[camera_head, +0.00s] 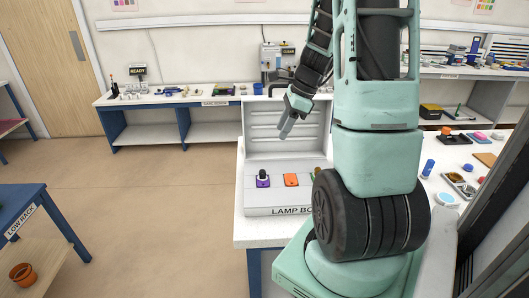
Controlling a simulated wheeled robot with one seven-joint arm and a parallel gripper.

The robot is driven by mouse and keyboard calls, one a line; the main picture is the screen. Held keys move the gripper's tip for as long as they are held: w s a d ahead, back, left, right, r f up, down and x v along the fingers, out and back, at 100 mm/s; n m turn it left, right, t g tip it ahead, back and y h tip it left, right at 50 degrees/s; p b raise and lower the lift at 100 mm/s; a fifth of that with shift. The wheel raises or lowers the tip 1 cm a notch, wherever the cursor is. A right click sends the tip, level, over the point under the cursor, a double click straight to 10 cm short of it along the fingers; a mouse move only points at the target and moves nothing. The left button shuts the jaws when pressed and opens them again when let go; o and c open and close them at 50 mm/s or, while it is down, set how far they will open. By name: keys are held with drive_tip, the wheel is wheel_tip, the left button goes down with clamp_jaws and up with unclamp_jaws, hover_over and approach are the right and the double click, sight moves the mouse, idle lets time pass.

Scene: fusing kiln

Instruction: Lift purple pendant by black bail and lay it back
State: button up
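A small purple pendant (262,183) sits at the left on the front ledge of the white lamp box (262,200). Its dark bail (263,174) shows on top as a rounded black piece. My gripper (285,132) points down and a little left, in front of the box's ribbed back panel. It is above and to the right of the purple pendant, apart from it. Its fingers look like one narrow grey shape, so I cannot tell whether they are open. I see nothing hanging from them.
An orange piece (291,180) lies right of the purple pendant. A greenish piece (317,173) beyond it is partly hidden by my arm. Several small coloured things stand on the right-hand bench, including a blue cylinder (428,168). The ledge's left end is clear.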

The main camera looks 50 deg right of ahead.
sight(262, 170)
drive_tip(key=x, duration=1.5)
drive_tip(key=shift+f, duration=0.35)
clamp_jaws()
